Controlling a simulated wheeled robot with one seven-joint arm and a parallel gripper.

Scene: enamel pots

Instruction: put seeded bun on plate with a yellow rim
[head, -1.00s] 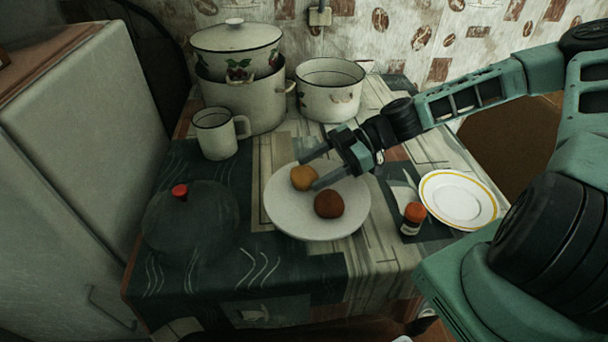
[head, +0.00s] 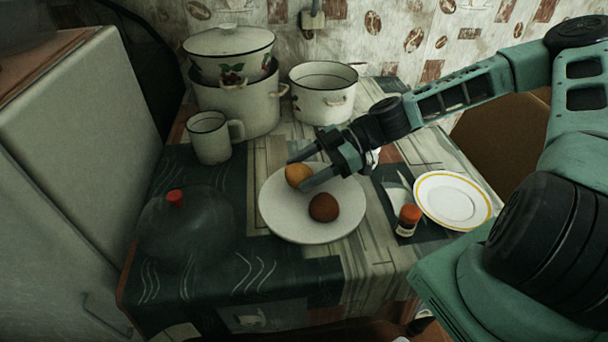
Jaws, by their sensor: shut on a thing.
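A golden bun (head: 297,175) is between the fingers of my gripper (head: 297,173), which is shut on it at the back left of a plain white plate (head: 290,224). Whether it touches the plate or is just above it, I cannot tell. A darker brown bun (head: 323,208) lies on the same plate, nearer the front. Seeds are too small to make out on either bun. The plate with a yellow rim (head: 453,201) lies flat and empty at the right of the table.
A small jar with an orange lid (head: 408,220) stands between the two plates. A mug (head: 211,138), stacked pots (head: 235,100) and an open pot (head: 323,93) stand at the back. A dark glassy lid with a red knob (head: 186,225) is at left.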

